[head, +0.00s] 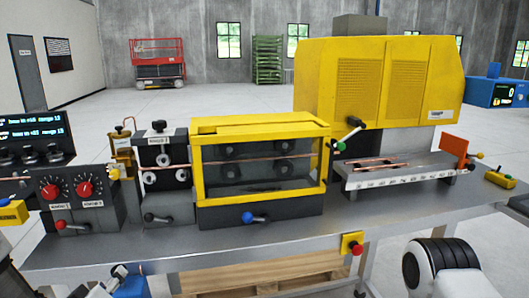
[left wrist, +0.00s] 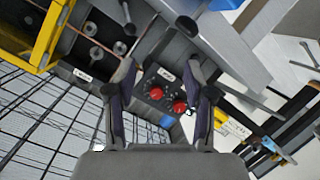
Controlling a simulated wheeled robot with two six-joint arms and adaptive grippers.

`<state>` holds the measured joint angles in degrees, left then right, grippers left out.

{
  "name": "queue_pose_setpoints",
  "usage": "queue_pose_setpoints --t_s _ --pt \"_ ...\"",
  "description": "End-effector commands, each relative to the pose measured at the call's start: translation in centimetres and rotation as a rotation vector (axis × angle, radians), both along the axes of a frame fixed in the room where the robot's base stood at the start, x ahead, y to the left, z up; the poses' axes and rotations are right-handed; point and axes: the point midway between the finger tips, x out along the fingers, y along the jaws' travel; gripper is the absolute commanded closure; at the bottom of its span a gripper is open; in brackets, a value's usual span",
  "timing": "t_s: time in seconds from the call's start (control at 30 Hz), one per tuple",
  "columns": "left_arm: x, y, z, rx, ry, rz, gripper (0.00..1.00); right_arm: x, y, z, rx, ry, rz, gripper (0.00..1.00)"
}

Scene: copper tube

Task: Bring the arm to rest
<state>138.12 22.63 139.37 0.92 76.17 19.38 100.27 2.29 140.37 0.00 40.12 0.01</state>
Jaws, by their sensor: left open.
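My left gripper (left wrist: 160,100) shows in the left wrist view with its two dark fingers spread apart and nothing held between them. Beyond the fingers, farther off, is the control box with two red knobs (left wrist: 168,100). In the head view that control box (head: 82,207) stands at the left of the bench. Parts at the bottom left edge of the head view are cut off, so the left gripper's outline there is hard to make out. A black and white link of my right arm (head: 440,270) shows at the lower right; its gripper is out of frame.
The grey bench (head: 400,212) carries a roller unit (head: 165,172), a yellow-framed guard box (head: 262,160) with copper tube through it, and a large yellow machine (head: 375,85). Copper pieces (head: 382,163) lie on a shelf at right. A red stop button (head: 353,244) sits on the front edge.

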Motion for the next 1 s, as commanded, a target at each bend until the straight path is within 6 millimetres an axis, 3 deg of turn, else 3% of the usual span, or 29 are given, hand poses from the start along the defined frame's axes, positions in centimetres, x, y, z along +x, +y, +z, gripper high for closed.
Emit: queue_pose_setpoints --t_s 0.17,0.27,0.4,0.5,0.6,0.7,1.0 --pt "-3.1 -2.4 -9.3 0.054 0.236 -0.080 0.47 0.0 0.0 0.0 0.000 0.000 0.000 1.00" --pt "-6.9 -4.3 -16.1 0.095 0.436 -0.161 0.47 0.0 0.0 0.0 0.000 0.000 0.000 1.00" --pt "-15.4 -7.1 -25.2 0.158 0.774 -0.325 0.47 0.0 0.0 0.0 0.000 0.000 0.000 1.00" --pt "-21.9 -8.7 -29.3 0.197 0.998 -0.457 0.47 0.0 0.0 0.0 0.000 0.000 0.000 1.00" --pt "-26.5 -9.6 -30.6 0.235 1.180 -0.597 0.47 0.0 0.0 0.1 0.000 0.000 0.000 1.00" --pt "-28.5 -9.6 -30.6 0.247 1.273 -0.675 0.47 0.0 0.0 0.0 0.000 0.000 0.000 1.00" --pt "-28.6 -9.6 -30.6 0.257 1.279 -0.693 0.47 0.0 0.0 0.0 0.000 0.000 0.000 1.00"
